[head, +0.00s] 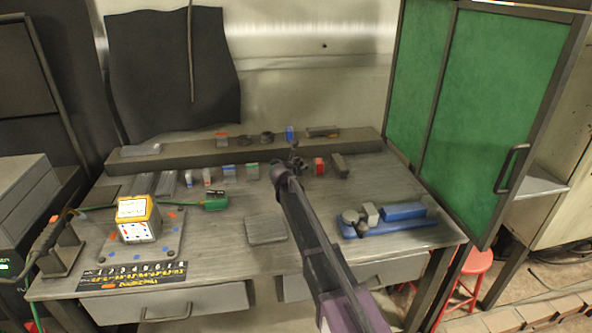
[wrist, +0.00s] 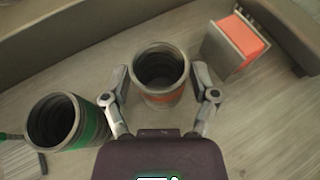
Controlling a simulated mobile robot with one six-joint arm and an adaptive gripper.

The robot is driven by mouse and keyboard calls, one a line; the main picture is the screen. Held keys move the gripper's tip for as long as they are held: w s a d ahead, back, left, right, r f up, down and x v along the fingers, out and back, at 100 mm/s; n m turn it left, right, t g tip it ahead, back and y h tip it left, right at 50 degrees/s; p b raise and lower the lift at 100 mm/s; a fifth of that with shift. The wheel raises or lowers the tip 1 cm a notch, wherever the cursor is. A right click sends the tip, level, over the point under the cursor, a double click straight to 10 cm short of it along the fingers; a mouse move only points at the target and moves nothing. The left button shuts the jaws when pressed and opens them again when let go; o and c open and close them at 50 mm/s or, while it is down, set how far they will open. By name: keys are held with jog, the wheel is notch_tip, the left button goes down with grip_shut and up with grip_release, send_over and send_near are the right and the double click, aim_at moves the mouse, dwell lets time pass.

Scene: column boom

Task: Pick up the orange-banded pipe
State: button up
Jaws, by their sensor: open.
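The orange-banded pipe (wrist: 161,82) stands upright on the bench in the middle of the wrist view. It is a short dark grey tube with an open top and an orange band around its side. My gripper (wrist: 161,74) is open, with one finger on each side of the pipe. Whether the fingers touch it cannot be told. In the head view, my gripper (head: 291,162) is over the middle of the bench, and my arm hides the pipe there.
A green-banded pipe (wrist: 68,122) stands close on the left. A grey block with an orange face (wrist: 236,45) is close on the right. A raised ledge (head: 175,155) runs behind. A grey plate (head: 266,230) lies nearer the bench front.

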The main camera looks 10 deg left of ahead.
aim_at(297, 160)
jog(key=shift+c, duration=0.2)
dwell(0.3)
jog(key=c, duration=1)
jog(key=shift+r, duration=0.15)
notch_tip(297, 160, up, 4)
jog(key=p, duration=0.3)
jog(key=shift+f+p, duration=0.25)
jog(key=shift+p, duration=0.15)
jog(key=s, duration=0.4)
jog(key=s+a, duration=0.1)
jog(key=s, duration=0.4)
jog(key=s+a+r+p, duration=0.1)
jog(key=s, duration=0.4)
jog(key=shift+s+r, duration=0.1)
jog(key=shift+s, duration=0.15)
jog(key=shift+s+a, duration=0.15)
jog(key=shift+s, duration=0.55)
